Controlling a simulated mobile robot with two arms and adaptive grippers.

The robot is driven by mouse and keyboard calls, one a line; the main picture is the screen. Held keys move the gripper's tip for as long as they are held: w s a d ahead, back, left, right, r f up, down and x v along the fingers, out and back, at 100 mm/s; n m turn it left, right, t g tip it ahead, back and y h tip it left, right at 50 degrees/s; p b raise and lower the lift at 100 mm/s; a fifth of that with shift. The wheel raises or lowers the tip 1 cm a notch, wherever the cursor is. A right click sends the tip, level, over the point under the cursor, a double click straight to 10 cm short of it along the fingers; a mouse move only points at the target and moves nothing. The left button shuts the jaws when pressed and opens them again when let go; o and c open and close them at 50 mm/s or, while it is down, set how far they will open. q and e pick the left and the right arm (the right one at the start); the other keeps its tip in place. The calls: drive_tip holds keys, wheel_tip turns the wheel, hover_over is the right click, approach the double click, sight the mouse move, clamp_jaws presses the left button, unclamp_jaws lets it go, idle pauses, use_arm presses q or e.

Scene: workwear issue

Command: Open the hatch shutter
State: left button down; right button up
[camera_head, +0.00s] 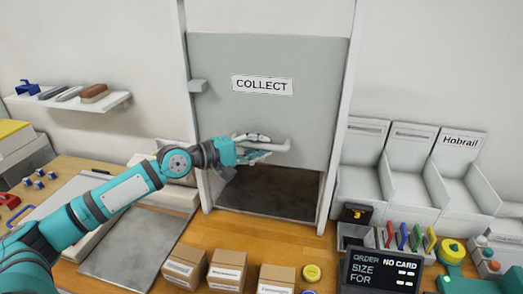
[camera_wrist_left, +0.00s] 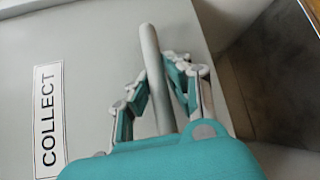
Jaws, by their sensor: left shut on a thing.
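The hatch shutter (camera_head: 265,60) is a grey panel with a "COLLECT" label, standing between two white side posts. Its lower edge is above the counter, and a dark gap (camera_head: 270,192) shows below it. My left gripper (camera_head: 258,146) is at the bar handle (camera_head: 283,146) low on the shutter and is shut on it. In the left wrist view the handle bar (camera_wrist_left: 154,75) runs between the two fingers of my left gripper (camera_wrist_left: 158,90), with the label (camera_wrist_left: 47,118) to the left.
Small cardboard boxes (camera_head: 228,270) stand on the wooden counter in front of the hatch. White bins (camera_head: 410,165) and a dark order display (camera_head: 382,272) are at right. A wall shelf (camera_head: 70,105) is at left. A grey tray (camera_head: 133,245) lies below my left arm.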

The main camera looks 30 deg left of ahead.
use_arm(q)
drive_tip(key=shift+r, duration=0.25)
drive_tip(key=c, duration=1.3)
unclamp_jaws()
drive_tip(key=shift+f, duration=0.1)
drive_tip(key=shift+o, duration=0.3)
use_arm(e)
drive_tip(key=shift+d, duration=0.75)
use_arm(q)
drive_tip(key=shift+f, duration=0.1)
use_arm(e)
drive_tip(key=shift+w, duration=0.1)
use_arm(q)
drive_tip(key=shift+s+a, duration=0.1)
drive_tip(key=shift+s+a, duration=0.3)
drive_tip(key=shift+s, duration=0.2)
drive_tip(key=v, duration=1)
drive_tip(key=shift+s+r, duration=0.2)
drive_tip(key=shift+s, duration=0.15)
use_arm(e)
drive_tip(key=shift+a, duration=0.2)
